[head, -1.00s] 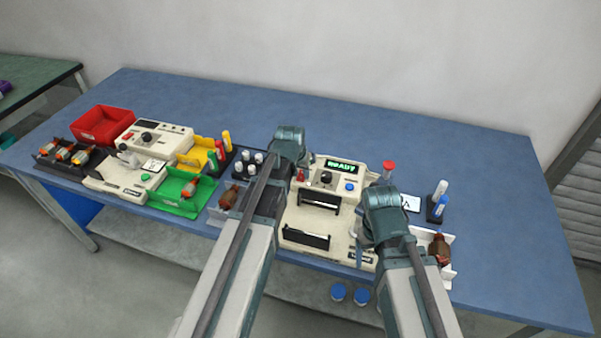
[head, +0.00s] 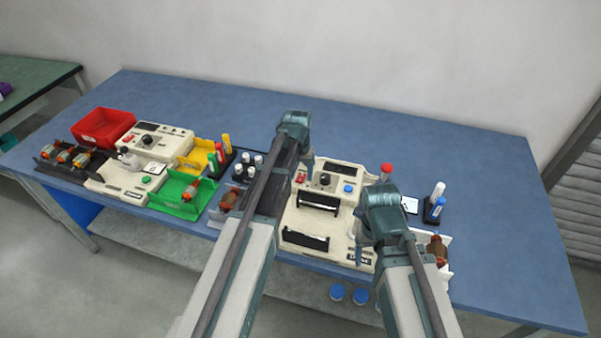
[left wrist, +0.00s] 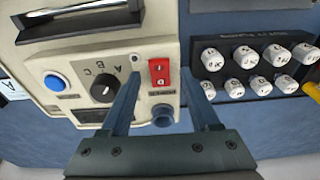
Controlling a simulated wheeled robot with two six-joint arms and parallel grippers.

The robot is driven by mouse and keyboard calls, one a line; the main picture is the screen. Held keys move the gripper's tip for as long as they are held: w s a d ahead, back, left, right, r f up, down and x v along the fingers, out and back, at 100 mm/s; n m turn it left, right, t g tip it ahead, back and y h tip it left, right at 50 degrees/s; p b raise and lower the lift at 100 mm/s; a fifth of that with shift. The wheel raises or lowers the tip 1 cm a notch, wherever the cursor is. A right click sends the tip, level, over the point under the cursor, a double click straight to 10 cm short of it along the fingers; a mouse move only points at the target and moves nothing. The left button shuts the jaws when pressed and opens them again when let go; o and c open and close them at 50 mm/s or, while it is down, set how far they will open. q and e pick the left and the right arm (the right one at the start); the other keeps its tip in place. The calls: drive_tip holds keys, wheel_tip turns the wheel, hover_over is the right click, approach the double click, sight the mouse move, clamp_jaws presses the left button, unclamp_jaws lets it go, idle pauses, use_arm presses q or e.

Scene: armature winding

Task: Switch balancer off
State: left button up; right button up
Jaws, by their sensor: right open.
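The balancer (head: 330,222) is a cream machine with two dark slotted supports. Its control panel has a black A-B-C knob (left wrist: 103,88), a blue button (left wrist: 55,82) and a red rocker switch (left wrist: 159,72). No lit text shows on its display (head: 343,170) now. My left gripper (head: 307,168) is above the panel's left end; in the left wrist view its fingers are apart and empty, with the red switch showing between their tips. My right gripper (head: 360,250) is open near the balancer's right side; its fingertips are partly hidden by the arm.
White-capped bottles (left wrist: 245,70) stand in a dark rack beside the panel. A red knob-topped post (head: 386,168) is at the balancer's back right. A green tray (head: 180,205) and another cream machine (head: 155,138) are to the left. The back of the blue table is clear.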

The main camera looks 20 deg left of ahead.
use_arm(q)
drive_tip(key=shift+r, duration=0.1)
wheel_tip(320, 180, up, 14)
drive_tip(key=s+p, duration=0.1)
drive_tip(key=p, duration=1.2)
drive_tip(key=shift+s+f+p, duration=0.25)
drive_tip(key=shift+s+p, duration=0.1)
drive_tip(key=shift+s, duration=0.05)
drive_tip(key=s+d+f+m+g+b, duration=0.1)
drive_tip(key=s+d+f+b, duration=0.1)
drive_tip(key=s+d, duration=0.4)
drive_tip(key=s+d+f+m+g+y+b, duration=0.1)
drive_tip(key=s+d, duration=0.6)
drive_tip(key=s, duration=0.9)
drive_tip(key=shift+d+f+m+b, duration=0.15)
drive_tip(key=shift+f+m+b, duration=0.3)
drive_tip(key=shift+m, duration=0.25)
